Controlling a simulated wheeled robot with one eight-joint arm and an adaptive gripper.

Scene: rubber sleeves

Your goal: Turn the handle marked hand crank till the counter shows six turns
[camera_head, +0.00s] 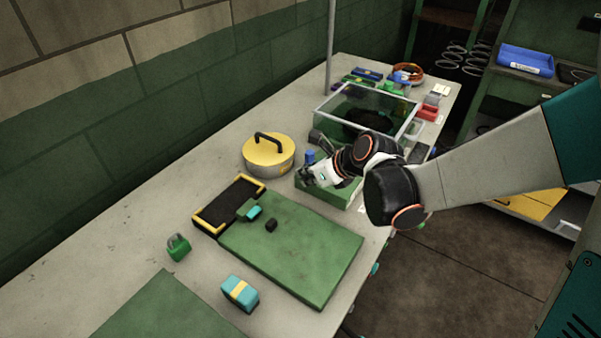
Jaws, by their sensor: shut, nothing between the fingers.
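My gripper (308,175) is shut with nothing in it, at the middle of the bench, over a green box-like base (330,194). A small blue knob (310,157) stands up right beside the fingertips; it may be the crank's handle, but I cannot read any marking. I cannot tell whether the fingers touch the knob. The arm hides part of the green base, and no counter reading can be made out.
A yellow-lidded pot (268,152) stands left of my gripper. A clear-sided tank (370,106) is behind it. A green mat (300,255), a black tray with yellow corners (211,217) and a teal-and-yellow block (240,292) lie nearer. Bare bench shows at left.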

